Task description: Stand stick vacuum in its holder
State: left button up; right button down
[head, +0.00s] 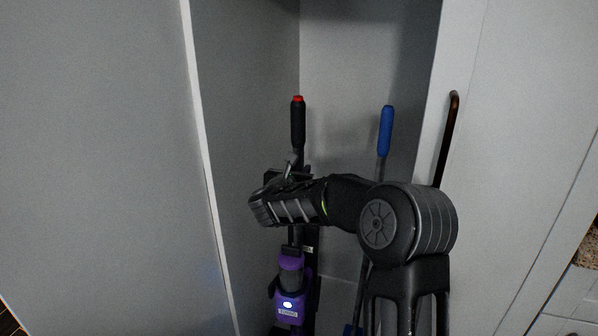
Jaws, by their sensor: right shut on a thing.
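The stick vacuum stands upright inside a tall grey closet. Its purple body (290,280) with a small white light is low in the view, and a black grip with a red top (298,122) rises in line above it. My right gripper (290,174) is shut on the vacuum's shaft, between the grip and the purple body. My right forearm and wrist hide part of the shaft, and the fingertips are hard to make out. A dark upright part shows behind the purple body; I cannot tell whether it is the holder. The vacuum's foot is out of view. My left gripper is not in view.
A blue-handled tool (386,132) leans at the closet's right side, partly behind my arm. The closet's left panel edge (205,160) and right frame (432,125) bound the opening. A dark door handle (447,140) is on the right.

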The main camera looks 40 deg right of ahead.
jog(key=shift+b, duration=0.3)
dwell(0.4)
jog(key=c, duration=1.4)
grip_release()
jog(key=o, duration=0.3)
jog(key=shift+f, duration=0.1)
jog(key=v, duration=0.8)
